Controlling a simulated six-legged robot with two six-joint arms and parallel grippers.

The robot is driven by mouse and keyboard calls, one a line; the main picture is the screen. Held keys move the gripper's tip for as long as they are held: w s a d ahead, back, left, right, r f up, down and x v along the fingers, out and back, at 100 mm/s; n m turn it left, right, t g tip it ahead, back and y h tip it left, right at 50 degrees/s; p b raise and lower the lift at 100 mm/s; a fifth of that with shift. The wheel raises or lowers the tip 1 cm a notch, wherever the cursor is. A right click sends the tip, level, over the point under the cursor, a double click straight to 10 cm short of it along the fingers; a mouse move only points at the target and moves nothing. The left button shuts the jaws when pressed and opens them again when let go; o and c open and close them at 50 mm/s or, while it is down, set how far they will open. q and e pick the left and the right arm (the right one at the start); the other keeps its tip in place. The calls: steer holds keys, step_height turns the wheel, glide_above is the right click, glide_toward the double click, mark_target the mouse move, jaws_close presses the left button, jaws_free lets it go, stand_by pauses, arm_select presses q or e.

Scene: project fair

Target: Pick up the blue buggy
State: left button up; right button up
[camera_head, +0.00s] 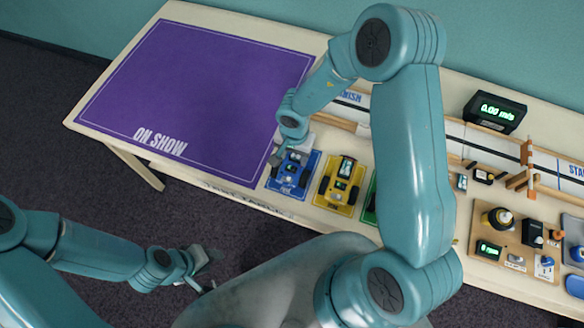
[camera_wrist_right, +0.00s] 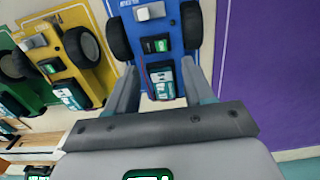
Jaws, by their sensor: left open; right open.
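The blue buggy (camera_head: 291,176) sits on a blue card on the table, right of the purple mat; it has black wheels and a small circuit board on top. In the right wrist view the blue buggy (camera_wrist_right: 157,30) fills the top middle. My right gripper (camera_head: 279,157) is open at the buggy's far end. Its two fingers (camera_wrist_right: 158,75) stand on either side of the buggy's narrow end; I cannot tell whether they touch it. My left gripper (camera_head: 203,262) is open and empty, low over the dark floor in front of the table.
A yellow buggy (camera_head: 338,183) stands close to the right of the blue one, then a green one (camera_head: 371,200), partly hidden by my right arm. The purple mat (camera_head: 200,80) is empty. A wooden-railed track, a speed display (camera_head: 495,112) and a parts board (camera_head: 513,270) are on the right.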

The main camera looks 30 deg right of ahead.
steer(key=shift+d+f, duration=0.1)
steer(key=shift+f, duration=0.75)
steer(key=c, duration=0.7)
steer(key=shift+o, duration=0.2)
steer(key=shift+w, duration=0.1)
